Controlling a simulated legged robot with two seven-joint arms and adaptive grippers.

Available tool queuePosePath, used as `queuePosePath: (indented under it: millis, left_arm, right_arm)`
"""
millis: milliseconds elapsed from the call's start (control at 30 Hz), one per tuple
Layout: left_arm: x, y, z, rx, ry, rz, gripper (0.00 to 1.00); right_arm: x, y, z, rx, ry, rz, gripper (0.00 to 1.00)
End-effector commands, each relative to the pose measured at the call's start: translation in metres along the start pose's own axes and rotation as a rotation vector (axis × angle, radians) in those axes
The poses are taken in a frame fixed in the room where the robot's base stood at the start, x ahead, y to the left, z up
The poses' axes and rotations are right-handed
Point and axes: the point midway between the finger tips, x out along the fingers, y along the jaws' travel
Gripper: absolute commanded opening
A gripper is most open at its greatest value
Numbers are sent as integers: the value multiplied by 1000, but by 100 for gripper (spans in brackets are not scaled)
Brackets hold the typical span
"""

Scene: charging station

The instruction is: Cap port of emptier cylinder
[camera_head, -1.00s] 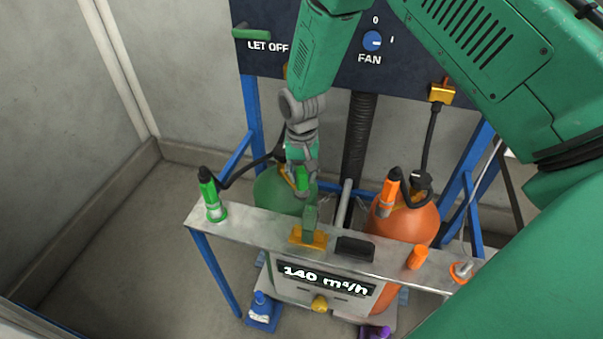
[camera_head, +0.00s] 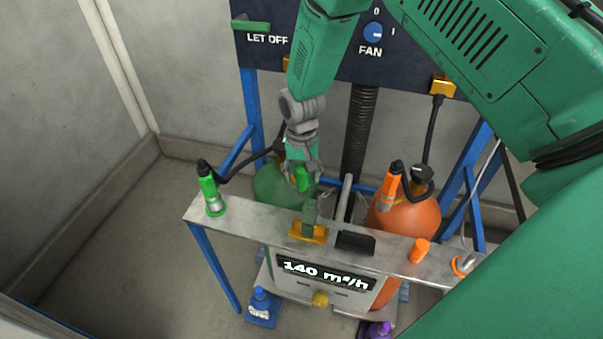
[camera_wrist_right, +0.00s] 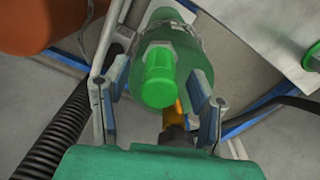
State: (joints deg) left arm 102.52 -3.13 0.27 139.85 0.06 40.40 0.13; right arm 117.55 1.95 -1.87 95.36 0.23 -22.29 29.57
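A green cylinder (camera_head: 272,186) stands behind the metal rail, left of an orange cylinder (camera_head: 405,217). A bright green cap (camera_head: 302,178) sits at the green cylinder's top; it also shows in the right wrist view (camera_wrist_right: 158,78), pointing towards the camera. My right gripper (camera_head: 304,168) is over this cap. In the right wrist view, its fingers (camera_wrist_right: 158,100) are spread on both sides of the cap with gaps. An orange cap (camera_head: 418,251) stands on the rail's right part. My left gripper is not in view. The cap's seat on the port is partly hidden.
A scale display reads 140 m³/h (camera_head: 325,273). The dark fan panel (camera_head: 340,60) stands behind. Hoses run near the cylinders.

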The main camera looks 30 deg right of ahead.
Motion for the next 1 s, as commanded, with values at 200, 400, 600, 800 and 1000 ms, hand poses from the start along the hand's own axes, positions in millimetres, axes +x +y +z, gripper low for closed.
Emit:
queuePosePath:
  millis: [200, 400, 600, 800, 1000]
  left_arm:
    - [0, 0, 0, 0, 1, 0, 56]
    - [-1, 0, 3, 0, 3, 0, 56]
    - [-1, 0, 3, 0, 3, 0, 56]
    - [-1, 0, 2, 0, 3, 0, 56]
    - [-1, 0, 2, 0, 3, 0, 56]
  right_arm:
    - [-1, 0, 0, 0, 0, 0, 50]
    - [-21, 0, -1, 0, 2, -1, 50]
    - [-64, 0, -1, 0, 3, -2, 50]
    - [-100, 0, -2, -1, 2, 0, 50]
    - [-117, 0, -1, -1, -1, 1, 50]
